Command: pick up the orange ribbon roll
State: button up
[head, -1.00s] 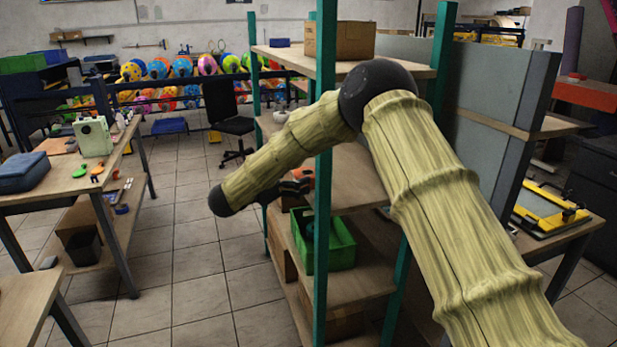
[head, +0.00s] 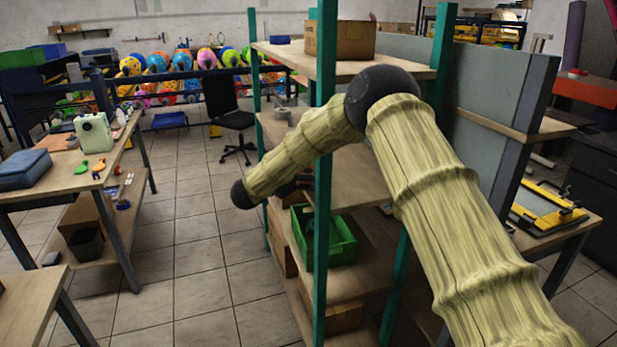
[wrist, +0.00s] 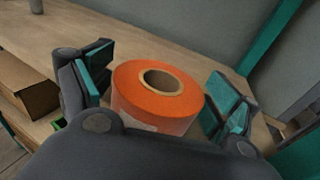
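The orange ribbon roll (wrist: 150,98) lies flat on a wooden surface in the wrist view, its tan cardboard core facing up. My gripper (wrist: 165,80) is open, with one teal-padded finger to the left of the roll and one to the right. Space shows between the roll and the right finger; the gap at the left finger is narrow. The near lower side of the roll is hidden by my gripper's body. In the head view the roll is hidden, and only a dark part of my gripper (head: 290,186) shows beside my forearm and the shelf post.
The shelf has green posts (head: 322,215) close to my arm. A green crate (head: 340,243) sits on the board below, and a cardboard box (head: 343,40) stands on top. In the wrist view a brown box (wrist: 28,88) is at the left and a teal post (wrist: 272,38) at the right.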

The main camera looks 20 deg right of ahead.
jog(key=c, duration=0.6)
jog(key=shift+r, duration=0.1)
jog(key=shift+r+b, duration=0.4)
jog(key=shift+r, duration=0.15)
notch_tip(320, 180, up, 2)
jog(key=shift+s+a+r+b, duration=0.1)
jog(key=shift+s+a+b, duration=0.05)
jog(key=shift+b, duration=0.35)
jog(key=s+a+b, duration=0.1)
jog(key=s+a, duration=0.2)
jog(key=a, duration=0.1)
jog(key=s+a+r+b, duration=0.1)
jog(key=s+a, duration=0.2)
jog(key=s, duration=0.1)
jog(key=s+a+b, duration=0.1)
jog(key=s+a, duration=0.2)
jog(key=a, duration=0.1)
jog(key=shift+s+a+r, duration=0.2)
jog(key=shift+a+r, duration=0.05)
jog(key=shift+a, duration=0.1)
